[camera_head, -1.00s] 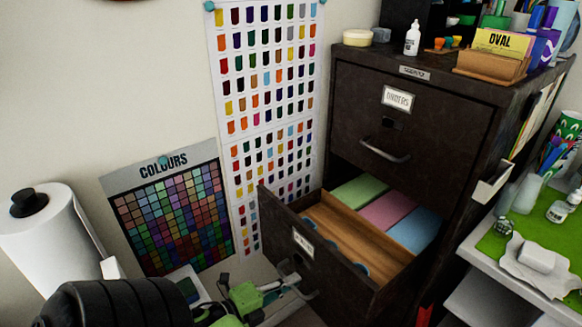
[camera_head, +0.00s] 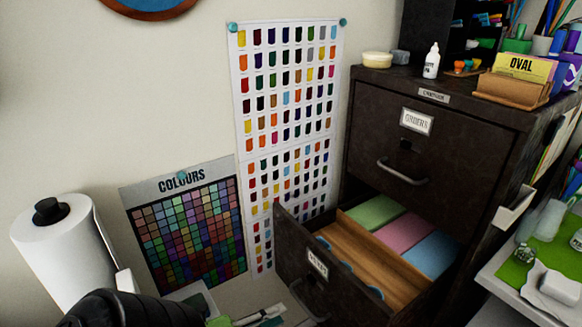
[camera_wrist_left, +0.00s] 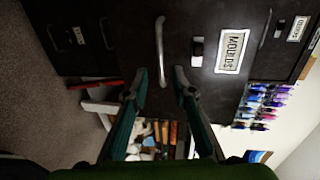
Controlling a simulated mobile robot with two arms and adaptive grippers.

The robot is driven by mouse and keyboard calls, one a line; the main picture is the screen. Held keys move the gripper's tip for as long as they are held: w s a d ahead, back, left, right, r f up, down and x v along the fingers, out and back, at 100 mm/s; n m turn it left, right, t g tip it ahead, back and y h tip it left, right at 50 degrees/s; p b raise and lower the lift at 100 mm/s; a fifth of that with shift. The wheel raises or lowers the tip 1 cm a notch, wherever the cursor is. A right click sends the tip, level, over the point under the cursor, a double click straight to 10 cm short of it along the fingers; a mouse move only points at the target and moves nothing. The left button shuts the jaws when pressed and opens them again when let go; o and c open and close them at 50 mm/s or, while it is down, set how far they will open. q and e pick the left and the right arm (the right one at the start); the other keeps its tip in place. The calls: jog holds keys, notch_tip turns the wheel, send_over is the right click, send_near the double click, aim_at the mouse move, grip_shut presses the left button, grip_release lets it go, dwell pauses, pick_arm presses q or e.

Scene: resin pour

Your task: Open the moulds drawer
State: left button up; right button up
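The moulds drawer (camera_head: 345,300) is the lower drawer of the dark cabinet and stands pulled out. Green, pink and blue blocks and a wooden-looking part show inside. In the left wrist view its front fills the middle, with a label reading MOULDS (camera_wrist_left: 233,50) and a metal handle (camera_wrist_left: 161,50). My left gripper (camera_wrist_left: 161,80) is open, its fingertips apart on either side of the handle's line, with nothing gripped. In the head view the left gripper (camera_head: 270,316) is at the bottom edge, left of the drawer front, mostly cut off. My right gripper is not in view.
The orders drawer (camera_head: 405,150) above is shut. Small pots, a white bottle (camera_head: 431,61) and an OVAL card box (camera_head: 515,80) stand on the cabinet. A paper roll (camera_head: 65,250) is at left. A green-matted table (camera_head: 545,250) stands at right.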

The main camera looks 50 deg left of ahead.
pick_arm(q)
jog(key=shift+v, duration=1.5)
